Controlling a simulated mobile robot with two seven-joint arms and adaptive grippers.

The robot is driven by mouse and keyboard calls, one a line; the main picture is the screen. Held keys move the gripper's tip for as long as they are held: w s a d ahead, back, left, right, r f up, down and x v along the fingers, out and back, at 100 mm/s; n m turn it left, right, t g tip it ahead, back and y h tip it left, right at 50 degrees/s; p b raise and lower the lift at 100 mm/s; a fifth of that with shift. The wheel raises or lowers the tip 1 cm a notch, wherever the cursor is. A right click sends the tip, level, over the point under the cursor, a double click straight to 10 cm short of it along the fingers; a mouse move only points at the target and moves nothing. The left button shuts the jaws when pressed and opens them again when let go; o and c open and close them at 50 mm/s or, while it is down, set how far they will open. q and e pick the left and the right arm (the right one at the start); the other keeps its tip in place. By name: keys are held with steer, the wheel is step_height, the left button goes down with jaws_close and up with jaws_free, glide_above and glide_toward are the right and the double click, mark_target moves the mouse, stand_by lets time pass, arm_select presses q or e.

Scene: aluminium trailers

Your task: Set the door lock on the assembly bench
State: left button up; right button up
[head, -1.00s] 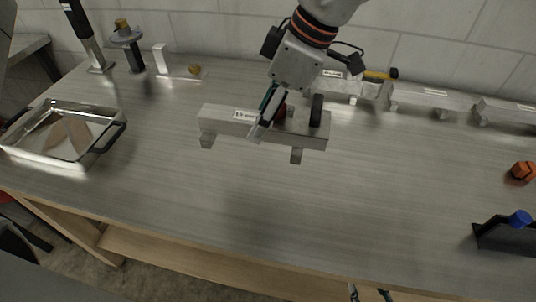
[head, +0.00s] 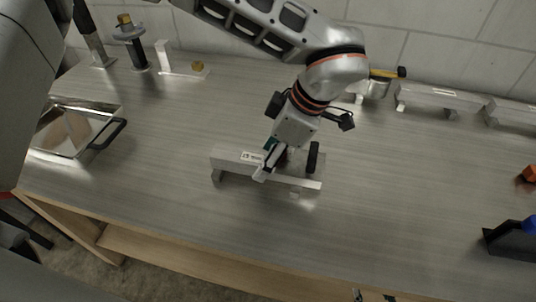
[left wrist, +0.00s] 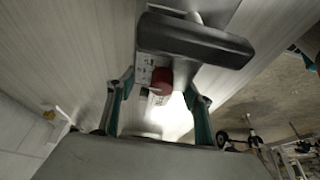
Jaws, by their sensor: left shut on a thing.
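The door lock (head: 230,163) is a pale metal bar with a white label, a black upright handle and short feet. My left gripper (head: 269,165) is shut on it near its middle, over the centre of the assembly bench (head: 150,185). I cannot tell whether its feet touch the bench top. In the left wrist view, the lock's dark handle (left wrist: 195,40) and a red part show beyond the left gripper's teal fingers (left wrist: 160,105). Only the fingertips of my right gripper (head: 373,295) show at the bottom edge of the head view, apart, with nothing between them.
A metal tray with black handles (head: 80,128) is at the left. A round-topped stand (head: 134,45) and a small white bracket (head: 180,68) stand at the back left. Similar metal bars (head: 440,97) line the back right. A dark holder (head: 510,242) is at right. The front middle is clear.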

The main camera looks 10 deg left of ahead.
arm_select(q)
steer(key=o, duration=1.6)
steer(key=p+v, duration=0.1)
steer(key=v, duration=1.1)
steer(key=shift+r, duration=0.1)
